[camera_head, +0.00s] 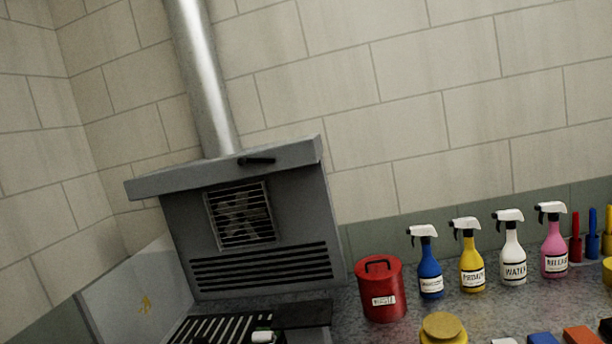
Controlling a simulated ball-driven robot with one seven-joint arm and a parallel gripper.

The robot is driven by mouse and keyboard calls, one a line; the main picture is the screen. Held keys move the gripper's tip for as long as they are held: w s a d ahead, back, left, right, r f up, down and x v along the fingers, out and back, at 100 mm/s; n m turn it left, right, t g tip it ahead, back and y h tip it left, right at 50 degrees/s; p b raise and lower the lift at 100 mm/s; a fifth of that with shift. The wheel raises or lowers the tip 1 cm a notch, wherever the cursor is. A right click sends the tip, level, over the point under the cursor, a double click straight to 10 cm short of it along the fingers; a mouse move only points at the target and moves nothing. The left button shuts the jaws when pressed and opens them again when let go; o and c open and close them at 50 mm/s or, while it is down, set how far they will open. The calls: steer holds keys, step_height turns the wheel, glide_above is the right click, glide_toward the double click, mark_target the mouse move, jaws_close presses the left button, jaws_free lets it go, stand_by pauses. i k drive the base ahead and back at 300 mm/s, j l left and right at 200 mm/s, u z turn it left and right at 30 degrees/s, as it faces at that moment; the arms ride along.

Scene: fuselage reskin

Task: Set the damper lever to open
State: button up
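A small black lever (257,161) sits on the front edge of the grey extraction hood (290,158), just right of the foot of the metal duct. It lies roughly along the edge, nearly level in the picture. I take it for the damper lever; no open or shut marking on it can be read from here. Below the lever is a barred fan grille (240,214). My gripper does not show in this view, and nothing touches the lever.
The hood stands at the back left of a speckled counter (340,325), with a slatted grate (212,328) in front. A red lidded can (381,290) and several spray bottles (471,262) stand to the right. A yellow-lidded jar (443,328) is at the front. The space before the lever looks clear.

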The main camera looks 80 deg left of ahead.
mark_target(242, 159)
steer(key=u, duration=2.4)
steer(key=i+j, duration=0.1)
steer(key=i, duration=0.25)
steer(key=i+j, duration=0.1)
steer(key=i, duration=0.2)
